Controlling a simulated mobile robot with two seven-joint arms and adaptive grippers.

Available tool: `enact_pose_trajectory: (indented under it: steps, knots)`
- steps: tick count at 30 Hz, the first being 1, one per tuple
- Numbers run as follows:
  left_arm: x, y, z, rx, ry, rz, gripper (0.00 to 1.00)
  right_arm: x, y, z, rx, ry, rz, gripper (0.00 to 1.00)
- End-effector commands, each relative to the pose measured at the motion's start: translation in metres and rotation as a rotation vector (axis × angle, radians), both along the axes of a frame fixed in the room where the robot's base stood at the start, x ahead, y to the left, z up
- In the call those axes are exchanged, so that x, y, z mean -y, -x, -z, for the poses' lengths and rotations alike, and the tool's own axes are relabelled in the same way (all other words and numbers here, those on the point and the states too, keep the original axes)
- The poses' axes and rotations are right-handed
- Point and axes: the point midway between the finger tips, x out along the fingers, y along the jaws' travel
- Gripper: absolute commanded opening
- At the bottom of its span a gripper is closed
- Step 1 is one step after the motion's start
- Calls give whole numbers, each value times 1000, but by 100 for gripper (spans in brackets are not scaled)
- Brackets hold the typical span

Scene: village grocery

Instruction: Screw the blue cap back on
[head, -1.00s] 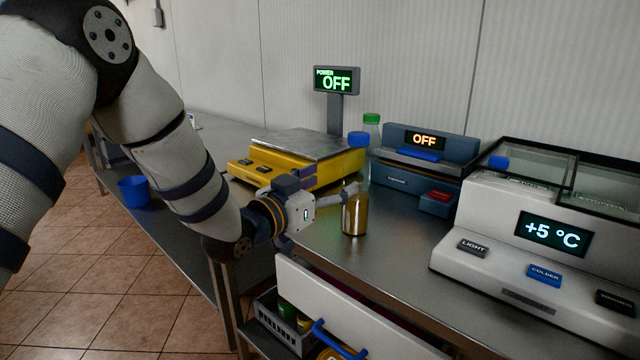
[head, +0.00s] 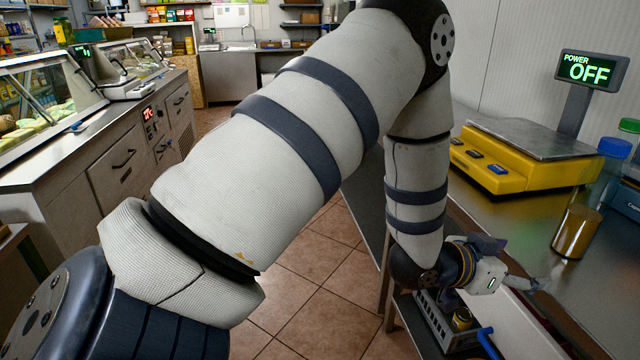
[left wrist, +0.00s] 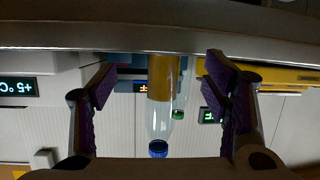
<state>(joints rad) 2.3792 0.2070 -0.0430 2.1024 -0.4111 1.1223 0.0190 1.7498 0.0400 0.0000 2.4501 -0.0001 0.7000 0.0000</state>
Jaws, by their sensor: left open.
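A clear bottle with amber-brown contents in its lower part (head: 577,232) stands upright on the steel counter at the right of the head view. The blue cap (head: 613,148) sits at its top; how tightly it is on cannot be told. In the left wrist view, which is upside down, the bottle (left wrist: 160,112) shows between the fingers and beyond them, its blue cap (left wrist: 158,149) lowest. My left gripper (head: 538,284) is open and empty, near the counter's front edge, left of the bottle and apart from it. My right gripper is not in view.
A yellow scale (head: 520,160) stands behind the bottle, with a display reading OFF (head: 590,70). A green-capped bottle (head: 629,126) is close behind. A crate (head: 432,325) sits below the counter. My left arm covers much of the head view.

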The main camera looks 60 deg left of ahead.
Motion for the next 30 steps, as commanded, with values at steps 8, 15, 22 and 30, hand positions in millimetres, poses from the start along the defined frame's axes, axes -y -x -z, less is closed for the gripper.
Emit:
enact_pose_trajectory:
  steps: [8,15,22,30]
  knots:
    - [4,146,172,-582,-44,-71,69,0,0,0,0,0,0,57]
    - [2,315,245,-1070,-110,-127,69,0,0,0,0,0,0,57]
    - [-1,421,253,-1359,-161,-158,69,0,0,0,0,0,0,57]
    - [-2,439,251,-1410,-171,-165,69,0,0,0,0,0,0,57]
